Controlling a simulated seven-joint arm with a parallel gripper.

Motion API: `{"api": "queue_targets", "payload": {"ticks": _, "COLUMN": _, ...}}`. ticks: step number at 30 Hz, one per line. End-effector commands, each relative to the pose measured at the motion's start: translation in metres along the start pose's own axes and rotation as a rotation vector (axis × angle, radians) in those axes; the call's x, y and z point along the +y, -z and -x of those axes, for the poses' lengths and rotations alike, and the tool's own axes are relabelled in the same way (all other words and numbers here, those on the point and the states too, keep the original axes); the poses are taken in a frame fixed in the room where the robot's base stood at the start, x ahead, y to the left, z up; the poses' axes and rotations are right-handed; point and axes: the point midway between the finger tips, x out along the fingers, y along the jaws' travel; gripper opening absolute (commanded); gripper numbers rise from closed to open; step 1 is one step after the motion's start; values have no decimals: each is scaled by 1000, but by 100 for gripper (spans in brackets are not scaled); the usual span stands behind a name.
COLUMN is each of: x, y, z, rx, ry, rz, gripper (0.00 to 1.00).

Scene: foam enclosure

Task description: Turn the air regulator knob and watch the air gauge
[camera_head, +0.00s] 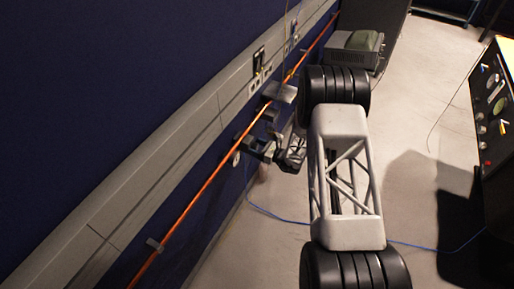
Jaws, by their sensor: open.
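My gripper (262,146) is at the blue wall, close to the orange pipe. Its fingers are small and dark in this view, and they look open. The regulator knob and the air gauge cannot be made out clearly. A small pale round part (237,158) shows on the wall just left of the fingers, below the pipe; I cannot tell whether it is the gauge or the knob. My gripper is beside it, and I cannot tell whether they touch. Nothing is visible held in the fingers.
An orange pipe (195,197) runs along the wall under a grey cable trunking (150,190) with sockets. A grey-green case (355,47) stands behind my arm. A dark panel (492,110) with dials is at right. A blue cable (415,247) crosses the floor.

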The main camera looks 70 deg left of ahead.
Motion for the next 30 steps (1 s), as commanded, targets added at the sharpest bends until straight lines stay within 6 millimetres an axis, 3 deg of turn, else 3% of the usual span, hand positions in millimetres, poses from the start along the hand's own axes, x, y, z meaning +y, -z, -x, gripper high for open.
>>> {"api": "queue_targets", "payload": {"ticks": 2, "x": 0, "y": 0, "z": 0, "rx": 0, "ry": 0, "rz": 0, "gripper": 67}}
{"api": "queue_targets", "payload": {"ticks": 9, "x": 0, "y": 0, "z": 0, "rx": 0, "ry": 0, "rz": 0, "gripper": 30}}
{"api": "queue_targets", "payload": {"ticks": 12, "x": 0, "y": 0, "z": 0, "rx": 0, "ry": 0, "rz": 0, "gripper": 19}}
{"api": "queue_targets", "payload": {"ticks": 23, "x": 0, "y": -1, "z": 0, "rx": -1, "ry": -1, "rz": -46, "gripper": 19}}
{"api": "queue_targets", "payload": {"ticks": 30, "x": -1, "y": 0, "z": 0, "rx": 0, "ry": 0, "rz": -168, "gripper": 19}}
